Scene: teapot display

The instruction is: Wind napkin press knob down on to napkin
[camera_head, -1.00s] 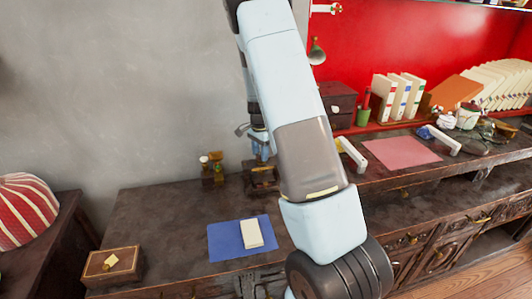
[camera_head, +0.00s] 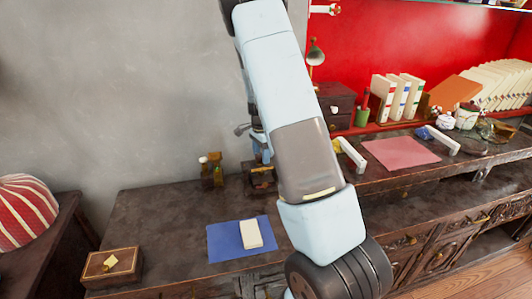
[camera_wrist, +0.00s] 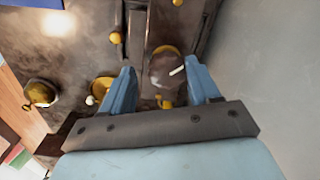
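My gripper (camera_wrist: 160,68) points down with its two blue fingers apart. A round dark brown knob (camera_wrist: 167,70) with a white mark lies between the fingertips in the wrist view, closer to the right finger; a gap shows on its left. I cannot tell whether the right finger touches it. In the head view my gripper (camera_head: 262,150) is just above the dark napkin press (camera_head: 262,180), partly hidden by my arm. The napkin cannot be made out.
Small bottles (camera_head: 212,172) stand left of the press. A blue mat (camera_head: 226,243) with a cream block (camera_head: 251,234) lies in front. A wooden box (camera_head: 113,266) is at the front left. The grey wall (camera_head: 140,90) is close behind.

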